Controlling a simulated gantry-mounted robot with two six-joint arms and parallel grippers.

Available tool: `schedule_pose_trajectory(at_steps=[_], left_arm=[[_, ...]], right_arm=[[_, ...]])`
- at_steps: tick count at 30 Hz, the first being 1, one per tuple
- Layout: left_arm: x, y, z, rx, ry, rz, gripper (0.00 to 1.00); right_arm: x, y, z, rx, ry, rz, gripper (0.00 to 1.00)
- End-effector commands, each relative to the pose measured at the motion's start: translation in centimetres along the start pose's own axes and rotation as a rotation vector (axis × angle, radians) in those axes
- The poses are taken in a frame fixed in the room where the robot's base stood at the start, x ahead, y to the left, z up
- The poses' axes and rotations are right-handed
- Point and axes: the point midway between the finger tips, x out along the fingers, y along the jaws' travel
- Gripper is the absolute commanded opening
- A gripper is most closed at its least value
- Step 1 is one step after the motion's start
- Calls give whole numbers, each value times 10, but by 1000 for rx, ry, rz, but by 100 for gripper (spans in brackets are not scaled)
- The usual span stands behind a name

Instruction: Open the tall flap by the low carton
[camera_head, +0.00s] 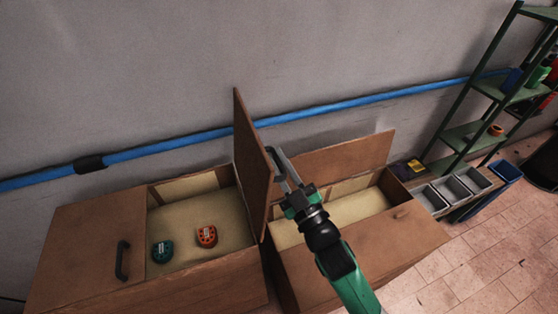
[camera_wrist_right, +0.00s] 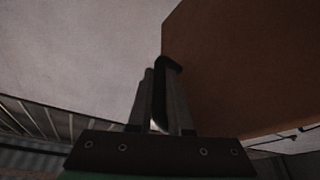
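The tall brown flap (camera_head: 250,165) stands upright between two brown cartons, at the right edge of the left carton's opening. A dark handle (camera_head: 270,151) is on its right face. My right gripper (camera_head: 279,168) reaches up to this handle from the lower right. In the right wrist view, the two fingers (camera_wrist_right: 160,95) stand close on either side of the dark handle (camera_wrist_right: 166,64), beside the brown flap (camera_wrist_right: 240,70). The left carton (camera_head: 190,283) is open on its right half, and the right carton (camera_head: 350,262) is open too. My left gripper is not in view.
A green cup-like piece (camera_head: 162,252) and an orange one (camera_head: 207,236) lie in the left carton. Its left lid (camera_head: 80,250) is closed, with a black handle (camera_head: 122,260). Another flap (camera_head: 345,155) stands raised behind the right carton. Grey bins (camera_head: 453,189) and a green shelf (camera_head: 470,135) are at right.

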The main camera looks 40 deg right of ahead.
Motion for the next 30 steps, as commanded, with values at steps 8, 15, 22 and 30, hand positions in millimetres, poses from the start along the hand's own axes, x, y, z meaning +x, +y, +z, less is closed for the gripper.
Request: schedule_pose_trajectory(at_steps=[8, 15, 22, 30], left_arm=[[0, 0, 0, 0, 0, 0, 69], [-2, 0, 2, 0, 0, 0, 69], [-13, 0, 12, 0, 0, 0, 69], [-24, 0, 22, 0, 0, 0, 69]], right_arm=[[0, 0, 0, 0, -1, -1, 30], [-16, -2, 2, 0, -3, -2, 30], [-71, -3, 5, -1, -2, -4, 30], [-114, -2, 2, 0, -2, -2, 30]])
